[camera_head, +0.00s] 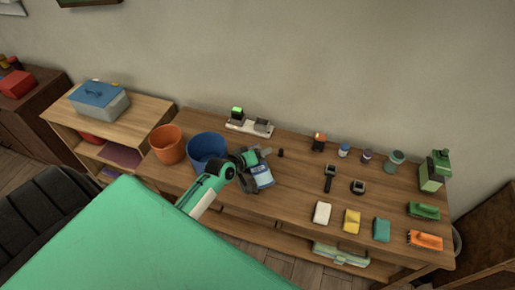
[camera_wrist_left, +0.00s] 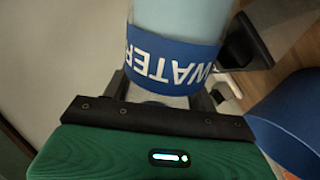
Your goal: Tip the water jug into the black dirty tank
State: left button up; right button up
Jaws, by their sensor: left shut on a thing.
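The water jug (camera_wrist_left: 178,45) fills the top of the left wrist view, with a pale blue body, a blue band lettered WATER and a black handle at its right. In the head view its blue and white side (camera_head: 263,177) shows above the table, right of the blue bucket. My left gripper (camera_head: 249,164) is shut on the jug; the fingers (camera_wrist_left: 168,95) sit at its near side in the wrist view. The arm and gripper partly hide the jug in the head view. I cannot make out a black dirty tank for sure. My right gripper is not in view.
A blue bucket (camera_head: 206,146) stands close left of the jug, with an orange bucket (camera_head: 167,145) beyond. A white strip with chargers (camera_head: 249,128) lies behind. Sponges, brushes and small jars cover the right part of the wooden table (camera_head: 290,190). A wall is behind.

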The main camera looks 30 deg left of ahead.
pick_arm(q)
jog(key=shift+p, duration=0.35)
dwell(0.3)
jog(key=shift+d+f, duration=0.1)
jog(key=shift+f, duration=0.1)
jog(key=shift+s+n, duration=0.1)
jog(key=shift+n, duration=0.2)
jog(key=shift+f+g+h, duration=0.15)
jog(key=shift+g+h, duration=0.15)
jog(key=shift+g, duration=0.1)
jog(key=shift+f, duration=0.1)
jog(key=shift+s+d+f+n+h, duration=0.1)
jog(key=shift+d+f+n+h, duration=0.15)
jog(key=shift+n+h, duration=0.2)
dwell(0.4)
jog(key=shift+f+g, duration=0.15)
jog(key=shift+g, duration=0.15)
